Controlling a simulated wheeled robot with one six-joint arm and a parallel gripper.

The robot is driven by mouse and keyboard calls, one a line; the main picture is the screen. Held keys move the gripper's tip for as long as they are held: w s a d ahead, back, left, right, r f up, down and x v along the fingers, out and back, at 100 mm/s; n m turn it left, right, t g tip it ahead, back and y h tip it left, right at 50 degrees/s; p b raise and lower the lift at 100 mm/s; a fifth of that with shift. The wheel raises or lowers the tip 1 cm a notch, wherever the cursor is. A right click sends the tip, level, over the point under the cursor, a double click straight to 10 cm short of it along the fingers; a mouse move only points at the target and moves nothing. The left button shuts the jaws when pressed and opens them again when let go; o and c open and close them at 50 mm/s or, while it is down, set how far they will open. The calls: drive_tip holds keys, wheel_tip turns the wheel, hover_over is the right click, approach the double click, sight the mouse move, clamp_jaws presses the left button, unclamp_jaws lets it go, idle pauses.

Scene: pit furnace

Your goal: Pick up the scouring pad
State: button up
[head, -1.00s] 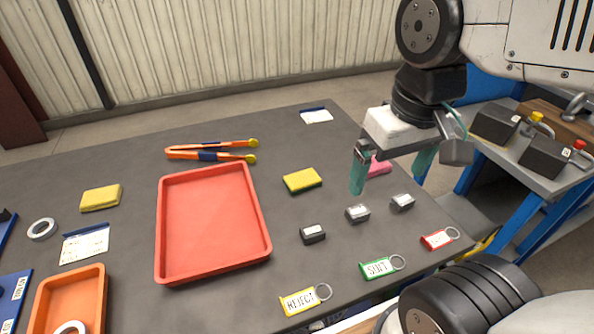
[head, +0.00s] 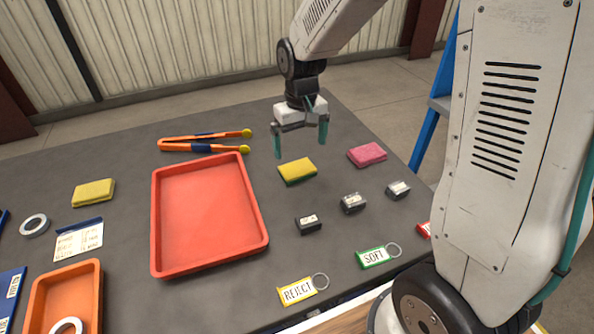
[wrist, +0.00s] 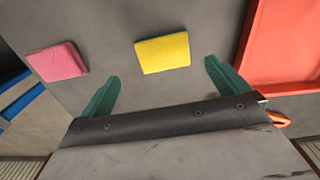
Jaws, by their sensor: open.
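A yellow scouring pad (head: 297,170) with a darker edge lies flat on the grey table, right of the red tray. It also shows in the wrist view (wrist: 162,53), a little beyond and between my two fingertips. A pink pad (head: 367,154) lies to its right and shows at the left of the wrist view (wrist: 57,62). Another yellow pad (head: 94,193) lies at the left of the table. My gripper (head: 301,146) is open and empty, above and behind the nearer yellow pad, its teal fingers pointing down and not touching it.
The red tray (head: 154,215) stands left of the nearer yellow pad, with orange tongs (head: 205,146) behind it. Several small dark blocks (head: 308,224) lie in front of the pad. Tags with rings lie along the front edge. The table behind the pad is clear.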

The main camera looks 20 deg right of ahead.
sight(297, 168)
drive_tip(key=f, duration=0.8)
drive_tip(key=shift+w+a, duration=0.25)
drive_tip(key=shift+w, duration=0.1)
drive_tip(key=shift+c, duration=0.3)
drive_tip(key=c, duration=0.8)
